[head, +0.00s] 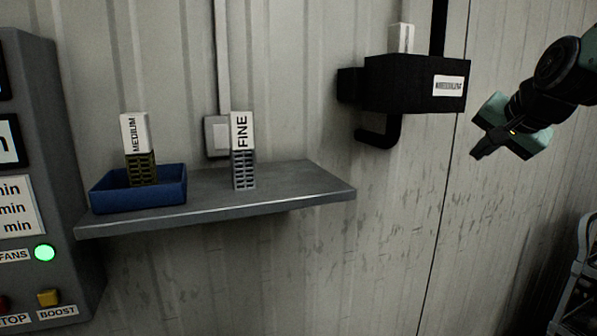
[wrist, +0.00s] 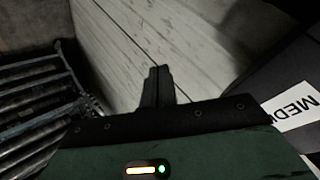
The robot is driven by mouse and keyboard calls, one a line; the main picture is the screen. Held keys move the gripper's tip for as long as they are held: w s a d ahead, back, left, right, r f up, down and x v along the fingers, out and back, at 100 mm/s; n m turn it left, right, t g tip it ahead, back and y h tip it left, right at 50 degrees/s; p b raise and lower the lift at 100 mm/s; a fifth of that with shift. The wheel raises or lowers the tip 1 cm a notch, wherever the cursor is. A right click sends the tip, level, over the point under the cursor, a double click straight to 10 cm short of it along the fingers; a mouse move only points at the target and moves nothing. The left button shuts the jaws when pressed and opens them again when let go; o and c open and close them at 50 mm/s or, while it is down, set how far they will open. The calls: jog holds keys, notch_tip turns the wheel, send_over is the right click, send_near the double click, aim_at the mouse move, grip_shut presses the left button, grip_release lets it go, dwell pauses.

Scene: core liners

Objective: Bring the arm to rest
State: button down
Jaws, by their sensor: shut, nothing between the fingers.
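My gripper (head: 481,152) is at the upper right of the head view, right of the black wall box and apart from it. Its fingers point down and to the left, in free air in front of the wall. In the wrist view my gripper (wrist: 158,74) has its two fingers together, with nothing between them. My arm comes in from the right edge of the head view.
The black wall box (head: 400,85) holds a white-topped piece (head: 401,38). A grey shelf (head: 300,185) bears a FINE liner (head: 243,150) and a blue tray (head: 140,198) with a MEDIUM liner (head: 135,132). A control panel (head: 45,150) stands left. A roller rack (wrist: 35,115) shows in the wrist view.

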jog(key=s+a+f+n+g, duration=0.1)
jog(key=s+f+n+g, duration=0.3)
jog(key=s+f, duration=0.7)
jog(key=s+a+f+n+g, duration=0.2)
jog(key=s+f+n+g, duration=0.15)
jog(key=s+f, duration=0.7)
jog(key=s+a+n+g, duration=0.1)
jog(key=s+a+n, duration=0.3)
jog(key=a, duration=0.5)
jog(key=s+a+n+g, duration=0.1)
jog(key=s+a+n, duration=0.4)
jog(key=s+a, duration=0.2)
jog(key=shift+s+a+f, duration=0.3)
jog(key=shift+a+f, duration=0.05)
jog(key=shift+a, duration=0.7)
